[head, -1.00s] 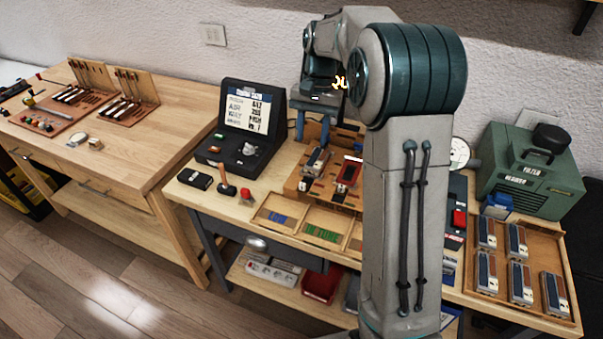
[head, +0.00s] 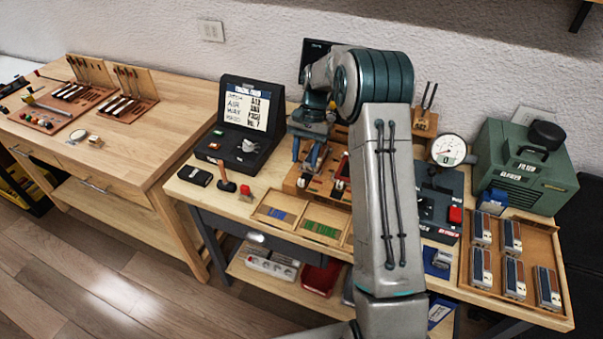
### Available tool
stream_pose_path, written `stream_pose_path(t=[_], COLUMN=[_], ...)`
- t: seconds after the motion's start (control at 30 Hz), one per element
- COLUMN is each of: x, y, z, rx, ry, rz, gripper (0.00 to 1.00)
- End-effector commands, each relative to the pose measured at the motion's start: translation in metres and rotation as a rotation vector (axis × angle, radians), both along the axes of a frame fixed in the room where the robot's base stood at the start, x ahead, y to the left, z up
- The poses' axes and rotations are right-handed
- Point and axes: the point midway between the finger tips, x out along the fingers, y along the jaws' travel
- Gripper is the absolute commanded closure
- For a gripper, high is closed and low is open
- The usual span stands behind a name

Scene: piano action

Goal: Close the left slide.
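A wooden fixture (head: 291,184) stands in the middle of the near bench and bears two small slide units side by side. The left slide (head: 308,168) is a grey and dark bar, mostly hidden under my gripper. The right slide (head: 343,172) has a red top and is partly covered by my arm. My gripper (head: 308,154) points down at the left slide. Its fingers stand apart, one on each side of the slide's upper end; I cannot tell whether they touch it. How far the left slide stands open is too small to tell.
A dark display console (head: 243,125) stands left of the fixture. In front lie a wooden tray (head: 264,216) with coloured compartments and a small hammer (head: 226,180). A dial gauge (head: 449,150), a green case (head: 525,170) and a tray of several grey units (head: 552,245) stand to the right.

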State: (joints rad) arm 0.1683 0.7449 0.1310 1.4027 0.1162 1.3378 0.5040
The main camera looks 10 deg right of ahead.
Motion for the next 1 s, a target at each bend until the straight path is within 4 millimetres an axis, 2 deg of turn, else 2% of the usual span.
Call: stream_pose_path(t=[0.1, 0.3, 0.5, 0.73, 0.77, 0.8, 0.9, 1.0], x=[-0.009, -0.017, -0.020, -0.020, -0.020, -0.020, -0.020, -0.020], y=[0.005, 0.012, 0.014, 0.014, 0.014, 0.014, 0.014, 0.014], z=[-0.021, -0.047, -0.057, -0.058, -0.058, -0.058, -0.057, -0.057], rx=[0.001, 0.001, 0.000, 0.000, 0.000, 0.000, 0.000, 0.000], ry=[0.004, 0.002, 0.000, -0.001, -0.001, -0.001, -0.001, -0.001], rz=[0.001, 0.001, 0.001, 0.001, 0.001, 0.001, 0.001, 0.001], gripper=[0.60, 0.60, 0.60, 0.60, 0.66, 0.77, 1.00, 1.00])
